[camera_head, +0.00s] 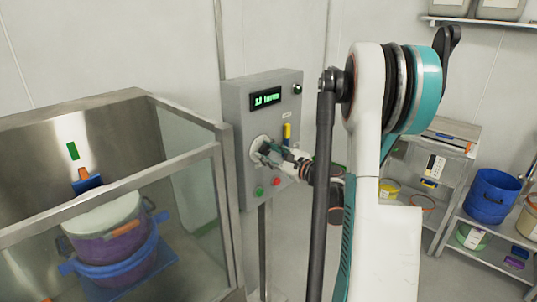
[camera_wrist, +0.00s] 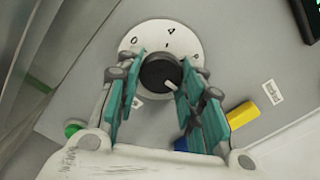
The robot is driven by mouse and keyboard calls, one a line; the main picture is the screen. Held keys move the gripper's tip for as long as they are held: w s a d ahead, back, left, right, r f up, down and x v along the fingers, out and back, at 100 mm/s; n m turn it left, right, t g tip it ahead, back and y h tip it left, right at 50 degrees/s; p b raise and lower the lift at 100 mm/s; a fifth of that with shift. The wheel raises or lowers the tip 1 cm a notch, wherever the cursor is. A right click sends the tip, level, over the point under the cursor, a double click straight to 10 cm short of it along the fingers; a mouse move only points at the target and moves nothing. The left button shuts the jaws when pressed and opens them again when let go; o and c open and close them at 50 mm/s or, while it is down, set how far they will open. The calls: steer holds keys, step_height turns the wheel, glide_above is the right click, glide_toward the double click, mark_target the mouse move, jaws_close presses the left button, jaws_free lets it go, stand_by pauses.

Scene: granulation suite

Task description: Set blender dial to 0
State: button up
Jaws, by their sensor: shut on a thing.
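The blender dial (camera_wrist: 157,73) is a round black knob on a white disc (camera_wrist: 150,32) with dark markings, among them a 0 at its upper left. A small pale mark shows on the knob's lower right side; I cannot tell for sure which marking it indicates. In the head view, the dial's disc (camera_head: 257,143) sits on the front of a grey control box (camera_head: 240,112), partly hidden by my gripper. My gripper (camera_head: 267,149) is shut on the dial, with one teal finger on each side of the knob in the wrist view.
A green-lit display (camera_head: 267,98) tops the box. Below the dial are a green button (camera_head: 260,192) and a red button (camera_head: 276,181); a yellow part (camera_head: 287,131) is at right. A glass-sided enclosure (camera_head: 190,157) stands left, shelves (camera_head: 458,150) right.

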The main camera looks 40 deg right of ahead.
steer(key=n, duration=0.4)
steer(key=shift+b, duration=0.35)
steer(key=n, duration=0.4)
steer(key=shift+n, duration=0.3)
steer(key=n+b, duration=0.1)
steer(key=n, duration=0.3)
steer(key=shift+r+n, duration=0.1)
steer(key=shift+n, duration=0.2)
steer(key=n, duration=0.9)
steer(key=shift+r, duration=0.1)
steer(key=n, duration=0.4)
steer(key=shift+a+n+b, duration=0.1)
steer(key=shift+n+b, duration=0.2)
steer(key=n, duration=0.4)
steer(key=shift+a, duration=0.1)
steer(key=shift+n, duration=2.2)
